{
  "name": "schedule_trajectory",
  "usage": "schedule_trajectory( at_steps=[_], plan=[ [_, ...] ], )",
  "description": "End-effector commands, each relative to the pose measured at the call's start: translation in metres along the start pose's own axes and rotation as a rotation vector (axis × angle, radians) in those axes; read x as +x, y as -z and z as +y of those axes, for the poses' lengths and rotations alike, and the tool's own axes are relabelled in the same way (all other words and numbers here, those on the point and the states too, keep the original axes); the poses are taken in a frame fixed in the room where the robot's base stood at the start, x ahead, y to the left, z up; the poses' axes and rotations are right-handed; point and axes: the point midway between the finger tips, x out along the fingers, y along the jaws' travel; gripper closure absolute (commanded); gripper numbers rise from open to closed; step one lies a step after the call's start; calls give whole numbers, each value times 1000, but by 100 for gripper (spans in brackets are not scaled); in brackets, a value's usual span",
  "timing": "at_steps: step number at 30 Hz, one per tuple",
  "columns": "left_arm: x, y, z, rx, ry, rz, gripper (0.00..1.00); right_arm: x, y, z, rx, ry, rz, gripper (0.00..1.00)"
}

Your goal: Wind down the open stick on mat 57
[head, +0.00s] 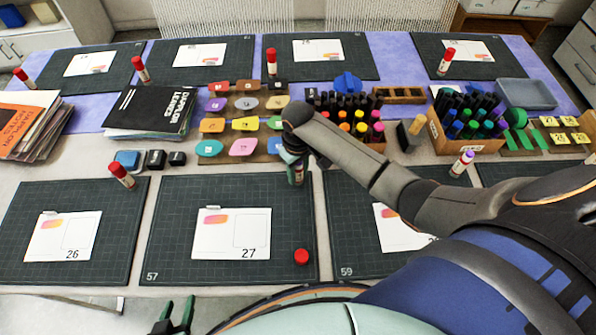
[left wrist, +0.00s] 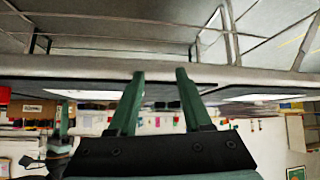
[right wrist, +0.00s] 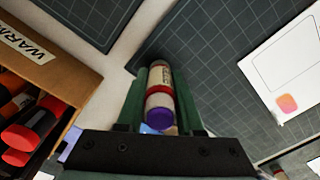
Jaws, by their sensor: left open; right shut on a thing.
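Mat 57 (head: 180,262) lies at the front middle with card 27 (head: 225,240) on it. A loose red cap (head: 301,256) rests on the mat's right part. My right gripper (head: 296,163) is shut on the glue stick (head: 298,176) at the mat's far right corner; the arm comes across from the right. In the right wrist view the stick (right wrist: 160,95) stands between the fingers, its purple end toward the camera, with a white body and red band. How far the purple part sticks out is unclear. My left gripper (head: 178,306) is open and empty, below the table's front edge.
Another stick with a purple top (head: 462,163) stands at the right beyond mat 59 (head: 350,262). A red-capped stick (head: 122,176) is near mat 26. Colour blocks (head: 245,124) and marker boxes (head: 460,130) stand behind my right gripper. Mat 57's left part is clear.

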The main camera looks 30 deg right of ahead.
Motion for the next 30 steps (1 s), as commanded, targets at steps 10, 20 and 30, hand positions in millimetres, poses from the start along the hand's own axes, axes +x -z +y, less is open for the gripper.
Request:
schedule_trajectory(
  at_steps=[10,20,30],
  plan=[
    [0,2,0,-1,0,5,50,1,-1,1,-308,-3,-5,100],
    [0,2,0,-1,0,5,50,1,-1,1,-610,-2,-5,100],
    [0,2,0,-1,1,6,50,2,-1,1,-911,-1,-6,100]
  ],
)
